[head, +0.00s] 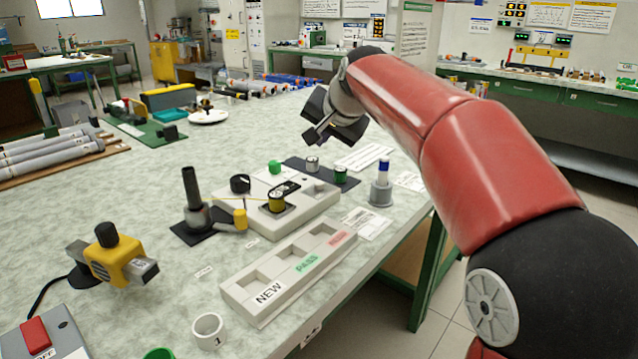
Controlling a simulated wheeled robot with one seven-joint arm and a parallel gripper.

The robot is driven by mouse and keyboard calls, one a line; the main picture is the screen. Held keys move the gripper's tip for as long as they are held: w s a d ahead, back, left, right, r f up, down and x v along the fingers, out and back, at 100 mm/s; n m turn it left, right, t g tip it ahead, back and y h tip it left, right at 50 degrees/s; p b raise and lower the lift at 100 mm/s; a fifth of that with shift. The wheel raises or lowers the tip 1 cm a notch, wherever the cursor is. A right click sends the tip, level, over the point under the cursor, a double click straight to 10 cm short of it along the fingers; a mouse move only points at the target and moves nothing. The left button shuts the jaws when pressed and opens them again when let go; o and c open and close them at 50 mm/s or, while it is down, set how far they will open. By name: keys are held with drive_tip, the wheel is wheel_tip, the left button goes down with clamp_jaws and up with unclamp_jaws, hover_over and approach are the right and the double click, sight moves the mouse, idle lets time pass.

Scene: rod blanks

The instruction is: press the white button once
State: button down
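No plainly white button stands out. A small round piece with a pale top (312,163) sits on a dark pad behind the light grey device box (312,206); I cannot tell whether it is a button. A green round knob (275,167) stands at the back of the box, with a black knob (240,184) and a yellow cylinder (277,202) on it. A green-topped cylinder (340,175) is beside the pale-topped piece. My gripper (319,134) hangs in the air above and behind the box, touching nothing visible. Its finger gap is not clear.
A labelled tray (262,310) marked NEW and PASS lies in front of the box. A blue-and-white piece in a grey holder (381,184) stands right, near the table edge. A black post (192,190) and yellow tool (112,258) stand left. Bare tabletop (120,195) lies left.

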wheel_tip(320, 180, down, 7)
drive_tip(key=b, duration=0.5)
drive_tip(key=shift+b, duration=0.4)
idle(1.4)
drive_tip(key=shift+f, duration=0.35)
drive_tip(key=shift+f+b, duration=0.5)
drive_tip(key=shift+b, duration=0.05)
idle(0.6)
drive_tip(key=shift+r, duration=0.1)
drive_tip(key=shift+r+p, duration=0.8)
drive_tip(key=shift+p, duration=0.1)
wheel_tip(320, 180, up, 5)
drive_tip(key=p, duration=0.4)
drive_tip(key=shift+p, duration=0.3)
